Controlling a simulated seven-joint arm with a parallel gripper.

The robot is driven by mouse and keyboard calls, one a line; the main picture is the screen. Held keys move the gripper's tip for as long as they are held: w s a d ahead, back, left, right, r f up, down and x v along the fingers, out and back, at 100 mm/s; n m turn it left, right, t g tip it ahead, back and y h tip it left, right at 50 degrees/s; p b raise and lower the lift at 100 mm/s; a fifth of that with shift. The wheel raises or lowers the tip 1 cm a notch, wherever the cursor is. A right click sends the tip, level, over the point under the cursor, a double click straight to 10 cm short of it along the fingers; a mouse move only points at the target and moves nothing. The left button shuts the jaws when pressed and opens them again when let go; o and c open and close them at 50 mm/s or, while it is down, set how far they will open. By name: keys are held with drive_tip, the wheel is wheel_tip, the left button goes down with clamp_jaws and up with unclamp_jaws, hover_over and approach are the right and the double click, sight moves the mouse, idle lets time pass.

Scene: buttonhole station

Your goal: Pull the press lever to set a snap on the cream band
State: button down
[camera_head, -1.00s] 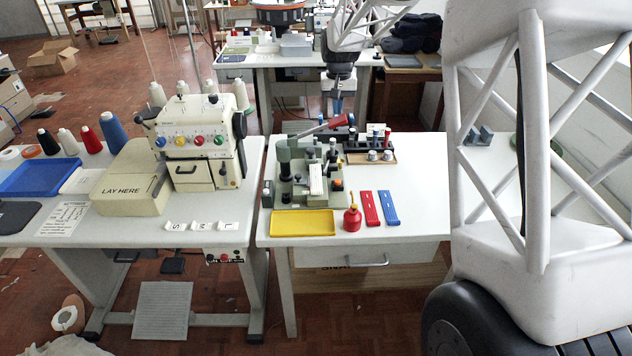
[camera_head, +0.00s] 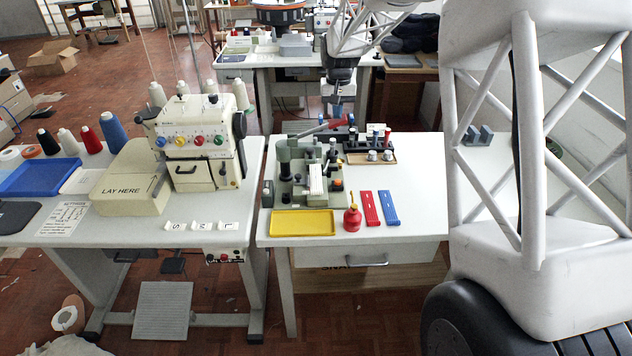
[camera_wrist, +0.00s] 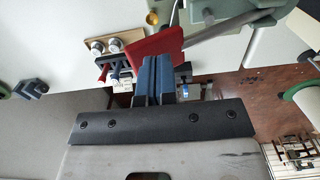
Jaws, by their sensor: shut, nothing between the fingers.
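The press (camera_head: 300,165) is a grey-green machine on the right-hand table. Its lever (camera_head: 312,130) is a grey rod with a red handle (camera_head: 338,122) pointing right and back. A pale strip, apparently the cream band (camera_head: 317,180), lies at the front of the press. My gripper (camera_head: 337,112) hangs over the table's back side by the red handle. In the wrist view its blue fingers (camera_wrist: 155,62) are shut and empty. Their tips overlap the edge of the red handle (camera_wrist: 158,42); I cannot tell whether they touch it. The grey rod (camera_wrist: 215,32) runs to the upper right.
A wooden tray with spools (camera_head: 370,156) stands right of the press. A yellow tray (camera_head: 303,223), a red oil can (camera_head: 352,218), a red strip (camera_head: 371,208) and a blue strip (camera_head: 388,208) lie in front. The table's right side is clear. A sewing machine (camera_head: 200,150) stands left.

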drive_tip(key=shift+f, duration=3.9)
drive_tip(key=shift+r, duration=6.5)
drive_tip(key=shift+s+d+r, duration=0.15)
drive_tip(key=shift+s+r, duration=0.2)
drive_tip(key=shift+s, duration=0.15)
drive_tip(key=s+d+r, duration=0.2)
drive_tip(key=s+r, duration=0.1)
drive_tip(key=s, duration=0.6)
drive_tip(key=s+d+r+t, duration=0.1)
drive_tip(key=s+d+r, duration=0.1)
drive_tip(key=s, duration=0.7)
drive_tip(key=s+d+r, duration=0.2)
drive_tip(key=s+r, duration=0.1)
drive_tip(key=s, duration=0.6)
drive_tip(key=s+d+f, duration=0.1)
drive_tip(key=s+f, duration=0.2)
drive_tip(key=s, duration=0.9)
drive_tip(key=s+d+f+t, duration=0.1)
drive_tip(key=s+f, duration=0.2)
drive_tip(key=s, duration=1)
drive_tip(key=shift+s+d+f+t, duration=0.2)
drive_tip(key=shift+s+d+t, duration=0.05)
drive_tip(key=shift+d+t, duration=0.05)
